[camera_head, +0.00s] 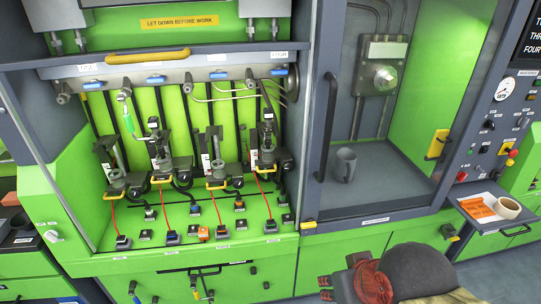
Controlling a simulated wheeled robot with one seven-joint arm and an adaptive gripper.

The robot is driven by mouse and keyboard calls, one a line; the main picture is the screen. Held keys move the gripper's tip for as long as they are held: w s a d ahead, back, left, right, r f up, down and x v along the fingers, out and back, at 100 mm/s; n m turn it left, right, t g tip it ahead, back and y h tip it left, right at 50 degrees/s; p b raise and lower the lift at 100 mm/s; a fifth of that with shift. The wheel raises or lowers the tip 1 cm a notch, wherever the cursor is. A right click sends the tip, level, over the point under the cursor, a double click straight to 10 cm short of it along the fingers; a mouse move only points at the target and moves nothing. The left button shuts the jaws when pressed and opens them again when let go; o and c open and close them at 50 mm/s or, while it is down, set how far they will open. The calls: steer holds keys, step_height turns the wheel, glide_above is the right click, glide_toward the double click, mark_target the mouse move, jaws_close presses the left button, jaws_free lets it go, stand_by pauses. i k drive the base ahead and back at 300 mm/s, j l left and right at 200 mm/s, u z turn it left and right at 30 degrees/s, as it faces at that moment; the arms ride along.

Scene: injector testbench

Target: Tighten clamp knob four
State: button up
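A row of dark clamp stations stands in the green bay on the left. The rightmost one (267,150), at the right end of the row, stands below a plate that seems to read FOUR (278,55). A dark upright part rises from it, and a yellow handle (266,171) shows at its base. Its knob is too small to make out clearly, and how tight it is cannot be told. What seems to be my gripper (324,288) shows at the bottom edge, right of centre, as dark red finger-like ends. It is well apart from the clamps. Its opening is unclear.
A rail with blue-handled valves (218,74) crosses above the clamps. A grey frame post (318,110) divides the bay from a compartment with a grey mug (345,164). A side shelf holds a tape roll (507,208) and an orange card (478,207). Red wires lead to small floor blocks.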

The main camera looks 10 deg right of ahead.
mark_target(289, 167)
steer(key=i+j, duration=0.2)
steer(key=j, duration=0.15)
steer(key=i+j, duration=0.4)
steer(key=j, duration=0.25)
steer(key=l+z, duration=0.05)
